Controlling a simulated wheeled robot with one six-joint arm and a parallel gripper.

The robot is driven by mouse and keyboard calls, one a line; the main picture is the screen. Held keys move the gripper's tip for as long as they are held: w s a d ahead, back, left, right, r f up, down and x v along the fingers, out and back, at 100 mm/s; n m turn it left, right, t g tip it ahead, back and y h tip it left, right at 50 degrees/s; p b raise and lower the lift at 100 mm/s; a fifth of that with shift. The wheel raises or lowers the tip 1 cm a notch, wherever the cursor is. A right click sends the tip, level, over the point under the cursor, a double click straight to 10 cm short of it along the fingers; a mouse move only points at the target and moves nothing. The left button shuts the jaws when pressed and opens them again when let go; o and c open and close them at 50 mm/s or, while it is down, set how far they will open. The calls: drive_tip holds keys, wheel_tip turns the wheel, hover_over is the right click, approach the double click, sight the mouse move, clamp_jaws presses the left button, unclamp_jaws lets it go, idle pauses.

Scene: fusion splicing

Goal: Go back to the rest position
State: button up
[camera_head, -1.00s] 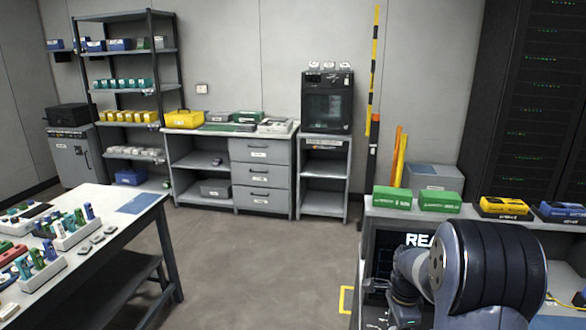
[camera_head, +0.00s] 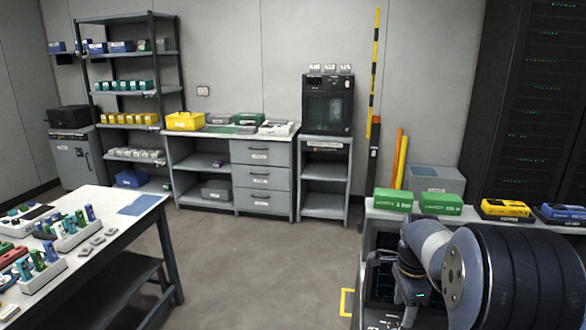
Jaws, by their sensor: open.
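My arm reaches in from the lower right corner, its large dark ribbed joint close to the camera. Its thinner grey links bend down in front of the right-hand workbench (camera_head: 375,216). My gripper (camera_head: 408,314) is at the lower end of these links, pointing down, small and partly hidden by the arm. It is open, and I see nothing held in it.
Green boxes (camera_head: 440,203), a yellow box (camera_head: 506,208) and a blue box (camera_head: 563,212) line the workbench's top shelf. A white table (camera_head: 92,262) with racks of small coloured parts stands at left. The floor (camera_head: 250,260) between is clear. Shelving (camera_head: 129,91) and drawers (camera_head: 263,176) stand behind.

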wheel_tip(320, 180, down, 9)
drive_tip(key=shift+r, duration=0.1)
drive_tip(key=shift+r+n, duration=0.1)
drive_tip(key=shift+n, duration=0.8)
drive_tip(key=n, duration=0.6)
drive_tip(key=shift+p, duration=0.4)
drive_tip(key=n, duration=0.4)
drive_tip(key=n+p, duration=0.1)
drive_tip(key=n, duration=0.3)
drive_tip(key=shift+r, duration=2.45)
